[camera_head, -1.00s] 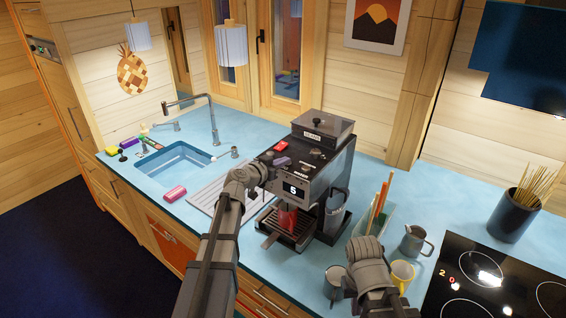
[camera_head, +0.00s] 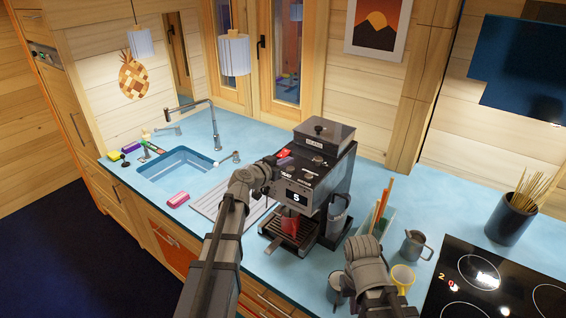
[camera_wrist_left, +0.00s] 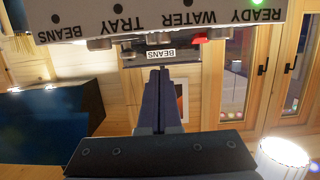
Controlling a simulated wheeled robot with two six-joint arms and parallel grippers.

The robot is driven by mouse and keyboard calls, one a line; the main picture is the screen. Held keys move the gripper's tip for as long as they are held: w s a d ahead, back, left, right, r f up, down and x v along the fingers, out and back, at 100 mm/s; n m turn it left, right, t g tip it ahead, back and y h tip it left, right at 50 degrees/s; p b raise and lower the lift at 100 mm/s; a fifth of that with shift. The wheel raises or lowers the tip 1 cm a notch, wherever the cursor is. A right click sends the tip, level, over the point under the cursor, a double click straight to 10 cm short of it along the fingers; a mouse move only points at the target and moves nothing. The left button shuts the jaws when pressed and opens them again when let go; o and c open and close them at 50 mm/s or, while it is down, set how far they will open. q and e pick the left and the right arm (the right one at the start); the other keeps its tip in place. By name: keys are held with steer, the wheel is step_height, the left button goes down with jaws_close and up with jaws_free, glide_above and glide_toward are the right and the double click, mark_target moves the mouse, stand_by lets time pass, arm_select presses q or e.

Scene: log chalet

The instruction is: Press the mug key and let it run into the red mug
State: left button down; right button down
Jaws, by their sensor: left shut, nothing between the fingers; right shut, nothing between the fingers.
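The black coffee machine (camera_head: 337,172) stands on the blue counter, its small display reading what looks like 5. The red mug (camera_head: 292,223) sits under the spout on the drip tray (camera_head: 284,246). My left gripper (camera_head: 284,161) is shut and empty over the machine's front top edge, by the controls. In the left wrist view its dark fingers (camera_wrist_left: 161,88) point at the labelled panel (camera_wrist_left: 175,18), seen upside down. The mug key cannot be made out, nor whether the fingertips touch anything. My right gripper (camera_head: 364,252) is right of the machine, shut, its fingers mostly hidden.
A grey cup (camera_head: 336,287), a yellow mug (camera_head: 403,277) and a grey pitcher (camera_head: 413,244) surround my right gripper. The cooktop (camera_head: 470,280) lies right, the sink (camera_head: 180,166) left.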

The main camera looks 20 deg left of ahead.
arm_select(q)
steer(key=p+v, duration=0.1)
steer(key=v, duration=0.9)
steer(key=shift+p, duration=0.3)
steer(key=s+d+f+m+g+h+b, duration=0.1)
steer(key=s+d+f+g+b, duration=0.35)
steer(key=d+f, duration=0.45)
steer(key=s+d+f+m+g+b, duration=0.1)
steer(key=s+d+f+g+b, duration=0.3)
steer(key=d+f, duration=0.5)
steer(key=s+d+f+n+g+y+b, duration=0.1)
steer(key=s+f+g+y+b, duration=0.5)
steer(key=s+f, duration=0.8)
steer(key=s+n+y, duration=0.1)
steer(key=s, duration=0.2)
steer(key=shift+y+b, duration=0.3)
